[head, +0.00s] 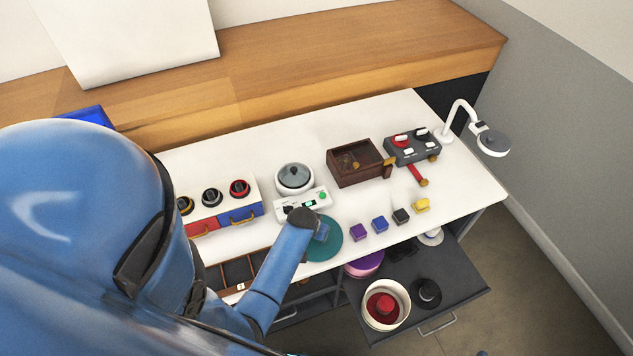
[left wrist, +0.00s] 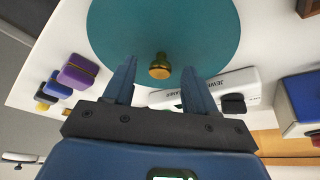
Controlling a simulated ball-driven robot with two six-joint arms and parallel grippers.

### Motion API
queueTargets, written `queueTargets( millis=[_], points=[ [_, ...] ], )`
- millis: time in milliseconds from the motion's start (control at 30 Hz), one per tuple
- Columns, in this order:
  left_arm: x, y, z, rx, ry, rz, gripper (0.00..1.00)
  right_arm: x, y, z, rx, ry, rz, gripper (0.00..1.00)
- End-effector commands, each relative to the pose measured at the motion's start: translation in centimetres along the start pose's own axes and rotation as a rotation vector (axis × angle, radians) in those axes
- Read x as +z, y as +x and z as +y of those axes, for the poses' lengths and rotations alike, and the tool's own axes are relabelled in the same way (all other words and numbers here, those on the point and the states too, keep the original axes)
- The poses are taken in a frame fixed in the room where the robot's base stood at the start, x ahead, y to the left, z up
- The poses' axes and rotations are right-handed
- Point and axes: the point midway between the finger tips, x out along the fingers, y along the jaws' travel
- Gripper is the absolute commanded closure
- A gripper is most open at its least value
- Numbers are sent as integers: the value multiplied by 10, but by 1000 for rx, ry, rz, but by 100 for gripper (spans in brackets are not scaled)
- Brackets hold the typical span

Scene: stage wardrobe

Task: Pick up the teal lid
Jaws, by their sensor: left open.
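The teal lid (head: 331,252) is a flat round disc lying near the front edge of the white table, partly hidden by my left gripper in the head view. In the left wrist view the teal lid (left wrist: 205,30) fills the top middle, with a small gold knob (left wrist: 160,67) standing on it. My left gripper (head: 322,236) is over the lid. In the left wrist view my left gripper (left wrist: 158,70) is open, and the knob shows between its two fingertips. I cannot tell whether either finger touches the knob. My right gripper is not in view.
A white device with a grey-lidded pot (head: 294,179) stands just behind the lid. Purple (head: 358,232), blue (head: 380,224), black and yellow blocks lie to its right. A brown box (head: 354,177) and switch box (head: 412,149) stand further back. An open dark drawer (head: 455,276) sticks out in front.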

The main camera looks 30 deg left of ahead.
Motion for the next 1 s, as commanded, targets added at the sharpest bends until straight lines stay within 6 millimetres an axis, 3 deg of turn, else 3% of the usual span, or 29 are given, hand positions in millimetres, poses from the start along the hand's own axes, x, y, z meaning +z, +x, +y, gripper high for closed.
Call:
queueTargets(
  millis=[367, 733, 1000],
  points=[
    [1, 8, 0, 0, 0, 0, 44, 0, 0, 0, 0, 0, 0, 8],
    [0, 8, 0, 0, 0, 0, 97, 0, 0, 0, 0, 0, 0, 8],
    [0, 7, 0, 0, 0, 0, 100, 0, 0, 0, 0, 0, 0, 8]
  ],
)
